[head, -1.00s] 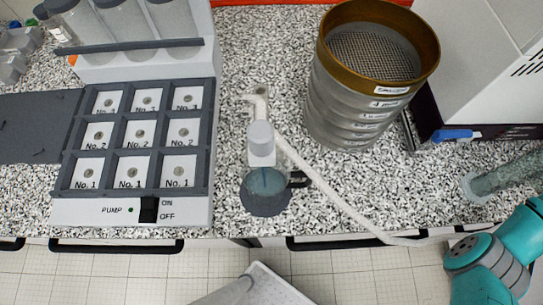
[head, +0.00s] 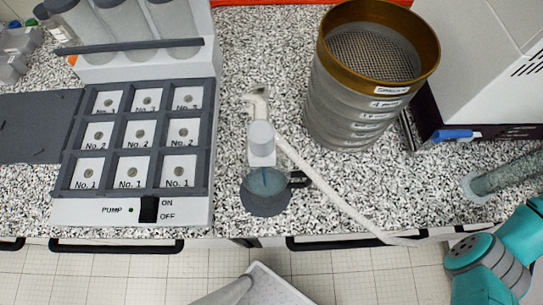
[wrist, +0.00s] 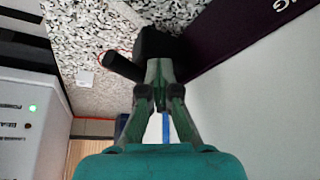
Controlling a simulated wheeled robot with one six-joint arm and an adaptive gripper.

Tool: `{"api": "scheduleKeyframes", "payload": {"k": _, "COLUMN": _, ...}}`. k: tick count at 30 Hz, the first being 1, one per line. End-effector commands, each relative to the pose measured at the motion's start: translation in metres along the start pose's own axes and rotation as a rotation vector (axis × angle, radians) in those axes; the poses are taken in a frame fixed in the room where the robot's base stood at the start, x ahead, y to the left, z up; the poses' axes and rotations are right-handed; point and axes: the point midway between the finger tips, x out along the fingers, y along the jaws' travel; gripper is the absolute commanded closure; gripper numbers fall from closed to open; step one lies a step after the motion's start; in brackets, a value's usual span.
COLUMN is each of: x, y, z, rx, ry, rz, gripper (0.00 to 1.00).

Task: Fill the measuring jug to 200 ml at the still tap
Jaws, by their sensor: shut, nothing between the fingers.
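The measuring jug (head: 266,196) is a clear, bluish vessel with a dark handle on its right side. It stands upright on the speckled bench near the front edge, on or over a dark round base. The still tap (head: 262,145) is pale and sits directly above the jug, hiding part of its mouth. A thin blue streak shows inside the jug below the spout. The liquid level and any scale marks are too small to read. My gripper (wrist: 158,85) is shut and empty in the wrist view, away from the jug; it is not visible in the head view.
A pale hose (head: 335,195) runs from the tap to the right over the bench edge. A sieve stack (head: 350,110) stands behind right. In the wrist view, a dark object (wrist: 122,66) lies beyond my fingers.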

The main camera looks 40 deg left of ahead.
Motion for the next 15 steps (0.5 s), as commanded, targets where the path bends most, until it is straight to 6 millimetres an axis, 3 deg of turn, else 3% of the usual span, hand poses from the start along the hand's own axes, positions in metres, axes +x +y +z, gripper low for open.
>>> {"api": "scheduleKeyframes", "payload": {"k": 8, "x": -0.001, "y": 0.006, "z": -0.005, "rx": 0.001, "ry": 0.004, "rz": 0.002, "gripper": 1.0}}
{"api": "scheduleKeyframes", "payload": {"k": 15, "x": -0.024, "y": 0.004, "z": -0.012, "rx": 0.001, "ry": 0.005, "rz": 0.001, "gripper": 1.0}}
